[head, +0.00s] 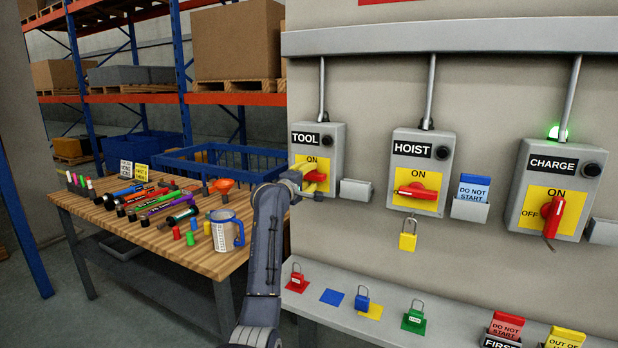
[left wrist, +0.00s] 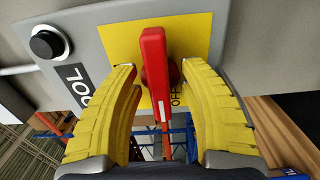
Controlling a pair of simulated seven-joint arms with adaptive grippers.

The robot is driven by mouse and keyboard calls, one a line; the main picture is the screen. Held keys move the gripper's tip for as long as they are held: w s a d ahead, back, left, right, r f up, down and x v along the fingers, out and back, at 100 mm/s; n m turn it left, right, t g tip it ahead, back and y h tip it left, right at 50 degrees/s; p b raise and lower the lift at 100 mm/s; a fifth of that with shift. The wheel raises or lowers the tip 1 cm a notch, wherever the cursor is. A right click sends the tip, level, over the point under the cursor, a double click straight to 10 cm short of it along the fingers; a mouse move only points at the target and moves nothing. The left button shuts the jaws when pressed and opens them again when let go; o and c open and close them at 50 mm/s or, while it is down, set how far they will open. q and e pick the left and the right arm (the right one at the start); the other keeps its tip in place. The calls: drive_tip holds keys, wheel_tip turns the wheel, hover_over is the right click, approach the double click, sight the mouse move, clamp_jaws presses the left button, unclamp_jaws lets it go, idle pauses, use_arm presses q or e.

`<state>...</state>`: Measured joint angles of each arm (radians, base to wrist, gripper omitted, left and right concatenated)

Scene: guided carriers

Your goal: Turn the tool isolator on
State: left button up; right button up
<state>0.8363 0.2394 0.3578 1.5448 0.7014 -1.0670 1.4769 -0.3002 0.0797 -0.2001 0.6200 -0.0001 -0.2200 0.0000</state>
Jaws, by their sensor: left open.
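The tool isolator (head: 334,141) is a grey box at the left of the wall panel, with a TOOL label and a yellow plate marked ON. In the left wrist view its red handle (left wrist: 154,62) lies across the box, along the OFF marking. My left gripper (head: 314,178) is at the plate and covers the handle in the head view. In the left wrist view its yellow fingers (left wrist: 160,72) are open, one on each side of the handle, with gaps between. My right gripper is in neither view.
The HOIST isolator (head: 393,138), with a yellow padlock (head: 408,236), and the CHARGE isolator (head: 520,190), with a lit green lamp (head: 557,133), are to the right. Padlocks stand on the grey shelf (head: 390,327) below. The wooden table (head: 205,262) at left holds pens and a mug (head: 224,236).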

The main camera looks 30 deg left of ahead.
use_arm(q)
drive_tip(key=shift+c, duration=0.3)
clamp_jaws()
drive_tip(key=shift+m, duration=0.3)
drive_tip(key=m, duration=0.3)
drive_tip(key=shift+a+m, duration=0.1)
drive_tip(key=shift+m, duration=0.3)
drive_tip(key=m, duration=0.4)
drive_tip(key=shift+m, duration=0.3)
drive_tip(key=m, duration=0.4)
drive_tip(key=shift+a, duration=0.1)
drive_tip(key=m, duration=0.4)
drive_tip(key=shift+m, duration=0.6)
